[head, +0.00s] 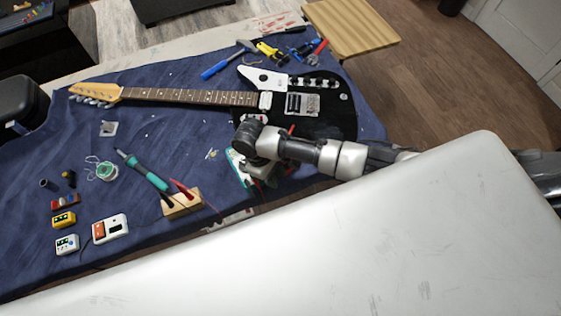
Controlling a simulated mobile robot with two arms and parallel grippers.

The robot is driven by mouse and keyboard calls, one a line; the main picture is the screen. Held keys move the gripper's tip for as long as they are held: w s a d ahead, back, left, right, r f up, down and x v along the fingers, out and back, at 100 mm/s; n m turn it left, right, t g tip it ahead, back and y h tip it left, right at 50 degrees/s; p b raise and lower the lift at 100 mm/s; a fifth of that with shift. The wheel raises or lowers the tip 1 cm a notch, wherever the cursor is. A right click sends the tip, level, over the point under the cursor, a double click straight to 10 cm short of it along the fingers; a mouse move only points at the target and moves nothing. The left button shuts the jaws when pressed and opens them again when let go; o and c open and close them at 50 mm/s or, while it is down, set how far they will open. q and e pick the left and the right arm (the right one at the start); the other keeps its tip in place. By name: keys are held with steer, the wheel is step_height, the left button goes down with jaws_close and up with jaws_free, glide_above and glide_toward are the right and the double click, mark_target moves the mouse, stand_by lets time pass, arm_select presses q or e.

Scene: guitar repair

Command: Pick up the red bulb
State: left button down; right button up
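I cannot make out a red bulb for certain. A small red piece (291,129) shows just behind my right wrist, at the lower edge of the black guitar (335,115); most of it is hidden. My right arm comes in from the right, and its gripper (256,180) points down over the front edge of the blue cloth. A green and white item (236,160) lies partly hidden beside it. The fingers are too small and covered to show whether they are open or hold anything. My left gripper is out of view.
Blue cloth (165,125) covers the bench. A soldering iron (145,170), a wooden block (181,204) with red and black probes, and small meters (110,228) lie at left. A large pale surface fills the lower right.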

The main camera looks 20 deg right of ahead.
steer(key=shift+s+d+f, duration=0.15)
steer(key=shift+f, duration=0.25)
jaws_close()
steer(key=shift+r, duration=0.15)
